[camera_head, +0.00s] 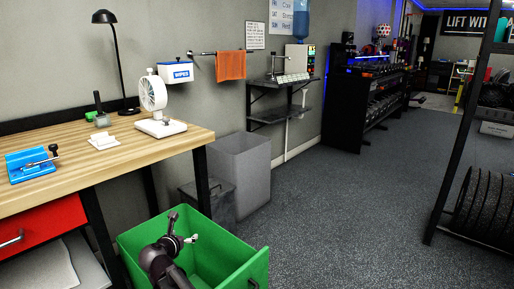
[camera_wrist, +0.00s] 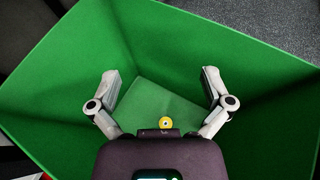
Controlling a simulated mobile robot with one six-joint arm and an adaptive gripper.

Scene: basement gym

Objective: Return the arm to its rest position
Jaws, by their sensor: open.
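My gripper (camera_wrist: 160,88) is open in the wrist view, its two fingers spread apart. It points down into a green bin (camera_head: 256,268). The bin's green walls (camera_wrist: 60,95) surround the gripper in the wrist view. In the head view my gripper (camera_head: 193,239) and dark arm are over the bin, at the bottom of the picture.
A wooden workbench (camera_head: 75,185) stands at the left, with a white fan (camera_head: 153,95), a black lamp (camera_head: 105,18) and a blue clamp-like tool (camera_head: 28,166) on it. A grey bin (camera_head: 238,165) stands behind the green bin. The floor (camera_head: 350,215) to the right is clear, up to a rack (camera_head: 452,130).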

